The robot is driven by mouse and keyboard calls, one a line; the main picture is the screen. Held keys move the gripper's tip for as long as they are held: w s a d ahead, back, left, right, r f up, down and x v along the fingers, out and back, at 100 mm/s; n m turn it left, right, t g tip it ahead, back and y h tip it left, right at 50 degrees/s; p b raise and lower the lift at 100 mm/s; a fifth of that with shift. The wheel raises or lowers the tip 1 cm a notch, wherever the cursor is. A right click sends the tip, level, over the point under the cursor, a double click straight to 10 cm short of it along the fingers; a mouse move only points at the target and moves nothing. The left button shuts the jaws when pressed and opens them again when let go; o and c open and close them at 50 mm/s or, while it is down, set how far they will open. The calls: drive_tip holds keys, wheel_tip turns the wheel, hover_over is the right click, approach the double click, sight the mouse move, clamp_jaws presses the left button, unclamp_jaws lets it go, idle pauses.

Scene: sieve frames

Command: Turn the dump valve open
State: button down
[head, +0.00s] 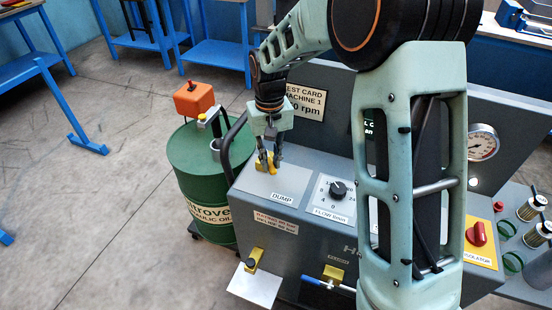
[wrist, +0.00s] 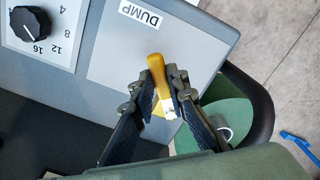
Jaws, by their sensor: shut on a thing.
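The dump valve has a yellow handle (wrist: 157,72) on a light grey plate labelled DUMP (wrist: 145,16). It also shows in the head view as a small yellow piece (head: 262,163) on the top of the grey machine. My gripper (wrist: 162,88) points down at the plate, with its two fingers on either side of the handle, shut on it. In the head view my gripper (head: 268,164) stands over the same plate, and its fingers partly hide the handle. The valve body under the handle is mostly hidden.
Right of the dump plate in the head view is a flow knob (head: 338,190) on a marked dial. A red isolator switch (head: 477,234) and a pressure gauge (head: 483,143) sit farther right. A green oil drum (head: 205,178) with an orange box (head: 194,99) stands at left.

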drive_tip(key=a+m, duration=0.1)
drive_tip(key=m, duration=0.1)
drive_tip(key=a+m, duration=0.1)
drive_tip(key=m, duration=0.1)
drive_tip(key=shift+s+a, duration=0.15)
drive_tip(key=shift+a, duration=0.1)
drive_tip(key=shift+w+a+m, duration=0.15)
drive_tip(key=shift+a+m, duration=0.25)
drive_tip(key=shift+m, duration=0.55)
drive_tip(key=shift+w+a+m, duration=0.1)
drive_tip(key=shift+a+m, duration=0.25)
drive_tip(key=shift+m, duration=0.6)
drive_tip(key=c, duration=1.9)
unclamp_jaws()
drive_tip(key=shift+r, duration=0.15)
wheel_tip(320, 180, up, 12)
drive_tip(key=shift+f, duration=0.1)
drive_tip(key=shift+w, duration=0.1)
